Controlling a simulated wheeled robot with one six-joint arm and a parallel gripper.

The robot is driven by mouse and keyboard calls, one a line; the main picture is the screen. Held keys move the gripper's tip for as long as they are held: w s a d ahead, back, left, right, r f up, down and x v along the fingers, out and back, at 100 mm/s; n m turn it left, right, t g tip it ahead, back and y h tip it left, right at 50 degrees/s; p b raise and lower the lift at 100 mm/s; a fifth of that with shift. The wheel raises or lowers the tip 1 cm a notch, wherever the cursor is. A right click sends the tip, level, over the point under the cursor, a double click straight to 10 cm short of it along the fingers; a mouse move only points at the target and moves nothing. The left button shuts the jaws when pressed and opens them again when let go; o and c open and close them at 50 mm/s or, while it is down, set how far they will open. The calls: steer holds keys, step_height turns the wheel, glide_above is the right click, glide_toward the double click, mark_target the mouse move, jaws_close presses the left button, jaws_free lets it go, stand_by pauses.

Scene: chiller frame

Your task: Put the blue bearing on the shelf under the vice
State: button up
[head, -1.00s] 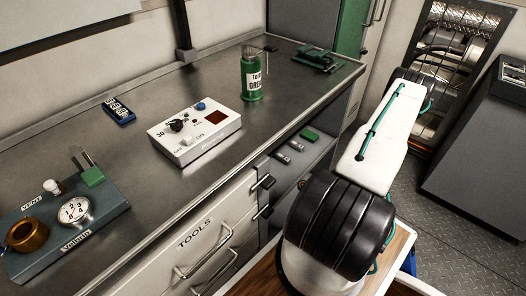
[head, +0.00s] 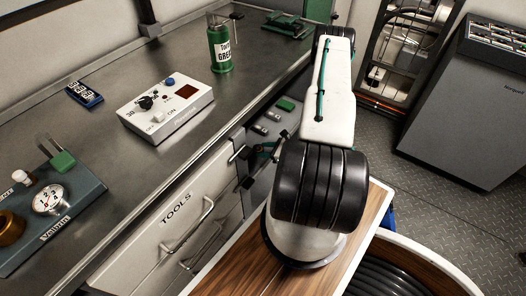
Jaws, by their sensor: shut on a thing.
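The green vice (head: 288,24) stands on the far end of the steel bench. Below the bench top is an open shelf (head: 262,142) holding a green block (head: 285,104) and small grey pieces. My white and black arm reaches up the middle of the head view and covers the shelf's right part. A bit of teal cable, likely on my arm, shows in front of the shelf opening. I cannot make out the blue bearing.
The bench (head: 110,150) carries a green grease tin (head: 220,52), a white control box (head: 165,108), a blue counter (head: 84,95) and a gauge block (head: 48,215). A drawer marked TOOLS (head: 170,225) has protruding handles. A grey cabinet (head: 470,105) stands right. Patterned floor (head: 420,185) is clear between.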

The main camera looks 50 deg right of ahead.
steer(key=shift+w+d, duration=0.35)
steer(key=shift+w, duration=0.25)
steer(key=shift+w+d+f, duration=0.1)
steer(key=shift+w+f, duration=0.1)
steer(key=shift+f, duration=0.75)
steer(key=shift+w+d+f, duration=0.1)
steer(key=shift+w+f, duration=0.05)
steer(key=shift+f, duration=0.75)
steer(key=shift+f, duration=0.1)
steer(key=o, duration=1.1)
steer(key=shift+s+d+r, duration=0.1)
steer(key=shift+s+r, duration=0.1)
steer(key=v, duration=1.1)
steer(key=shift+s+r, duration=0.1)
steer(key=shift+s, duration=0.15)
